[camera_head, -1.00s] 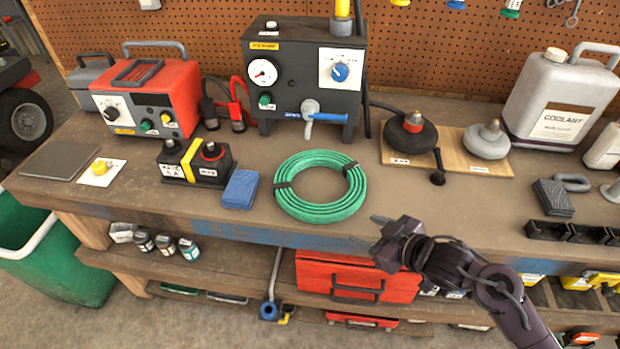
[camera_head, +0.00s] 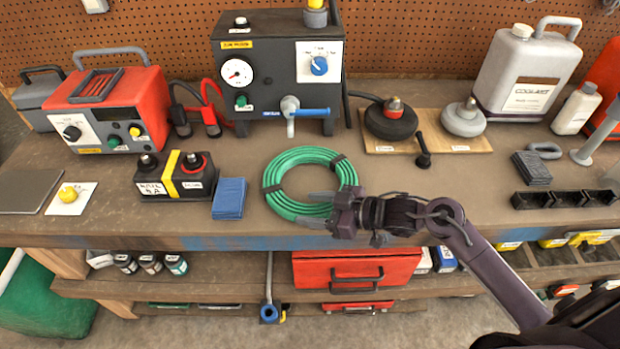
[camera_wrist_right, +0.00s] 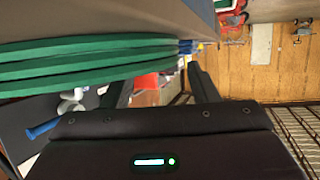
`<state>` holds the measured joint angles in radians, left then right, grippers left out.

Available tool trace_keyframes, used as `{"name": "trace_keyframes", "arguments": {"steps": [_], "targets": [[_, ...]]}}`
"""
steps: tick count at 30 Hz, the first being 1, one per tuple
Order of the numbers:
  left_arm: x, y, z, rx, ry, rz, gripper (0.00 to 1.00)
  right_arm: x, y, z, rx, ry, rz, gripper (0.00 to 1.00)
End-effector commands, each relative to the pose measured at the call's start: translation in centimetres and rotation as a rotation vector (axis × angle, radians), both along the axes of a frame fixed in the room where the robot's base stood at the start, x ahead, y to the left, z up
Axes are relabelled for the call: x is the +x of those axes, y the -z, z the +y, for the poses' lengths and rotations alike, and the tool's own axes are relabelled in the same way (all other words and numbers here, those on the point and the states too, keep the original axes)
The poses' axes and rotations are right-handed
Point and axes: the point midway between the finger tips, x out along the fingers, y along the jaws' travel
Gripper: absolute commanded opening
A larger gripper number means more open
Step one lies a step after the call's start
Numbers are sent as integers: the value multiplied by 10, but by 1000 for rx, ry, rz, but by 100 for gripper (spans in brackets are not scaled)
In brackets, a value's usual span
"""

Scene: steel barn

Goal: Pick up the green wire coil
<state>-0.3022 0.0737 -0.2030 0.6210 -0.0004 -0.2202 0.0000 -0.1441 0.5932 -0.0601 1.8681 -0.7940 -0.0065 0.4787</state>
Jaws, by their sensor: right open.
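The green wire coil (camera_head: 284,205) lies flat on the workbench near its front edge, with dark ties around it. My right gripper (camera_head: 312,209) is open at the coil's front right side, its fingers over or beside the ring. Whether they touch it, I cannot tell. In the right wrist view the green strands (camera_wrist_right: 85,62) fill the upper left, close to the fingers, and the right gripper's fingers (camera_wrist_right: 160,88) stand apart with nothing clearly held between them. My left gripper is not in view.
A blue cloth (camera_head: 229,198) and a black battery (camera_head: 176,178) lie left of the coil. A dark gauge box (camera_head: 275,75) stands behind it. A wooden board (camera_head: 440,143) with two round weights is to the right. A red toolbox (camera_head: 350,268) sits on the shelf below.

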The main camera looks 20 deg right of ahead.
Motion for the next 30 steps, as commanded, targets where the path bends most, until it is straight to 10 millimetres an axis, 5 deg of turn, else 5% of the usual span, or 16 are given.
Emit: {"name": "trace_keyframes", "arguments": {"steps": [13,25,30], "targets": [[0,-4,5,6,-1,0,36,14,8,17,-2,1,0,54],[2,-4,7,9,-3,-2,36,13,8,17,-1,0,0,1],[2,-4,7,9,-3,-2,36,14,6,17,1,1,-5,0]]}}
